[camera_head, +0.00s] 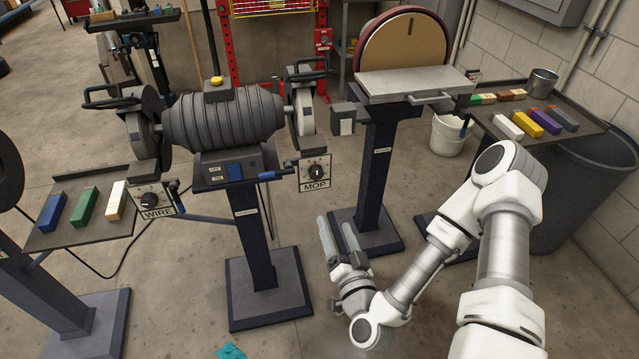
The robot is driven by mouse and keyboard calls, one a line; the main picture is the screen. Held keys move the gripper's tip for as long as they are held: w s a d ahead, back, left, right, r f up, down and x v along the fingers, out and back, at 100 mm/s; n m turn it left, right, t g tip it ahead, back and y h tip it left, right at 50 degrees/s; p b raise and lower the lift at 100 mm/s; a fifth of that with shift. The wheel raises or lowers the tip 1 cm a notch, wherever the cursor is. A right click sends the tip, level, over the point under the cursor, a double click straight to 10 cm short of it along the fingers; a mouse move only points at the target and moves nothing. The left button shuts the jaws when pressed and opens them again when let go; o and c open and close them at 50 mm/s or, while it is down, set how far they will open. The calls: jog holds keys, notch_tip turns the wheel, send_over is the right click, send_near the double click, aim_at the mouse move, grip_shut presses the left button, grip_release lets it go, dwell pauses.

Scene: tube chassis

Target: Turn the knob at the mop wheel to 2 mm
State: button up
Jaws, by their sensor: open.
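The mop knob (316,170) is a small dark dial on a pale panel marked MOP. It sits below the right-hand wheel of the grey bench grinder, the mop wheel (303,112). The dial's scale is too small to read. My gripper (338,236) is low and to the right of the knob, its two long pale fingers pointing up in the picture with a gap between them. It is open and empty, apart from the knob. A similar wire knob (150,200) sits on a panel marked WIRE at the left wheel.
The grinder's pedestal (252,225) stands left of my gripper. A disc sander (403,50) on its own pedestal stands behind it. A tray with coloured bars (84,215) is at the left, another tray (590,128) at the right. Floor between the pedestals is clear.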

aim_at(317, 176)
jog(key=b+x, duration=0.3)
jog(key=x, duration=1.3)
jog(key=shift+w+a, duration=0.1)
jog(key=shift+w, duration=0.2)
grip_shut()
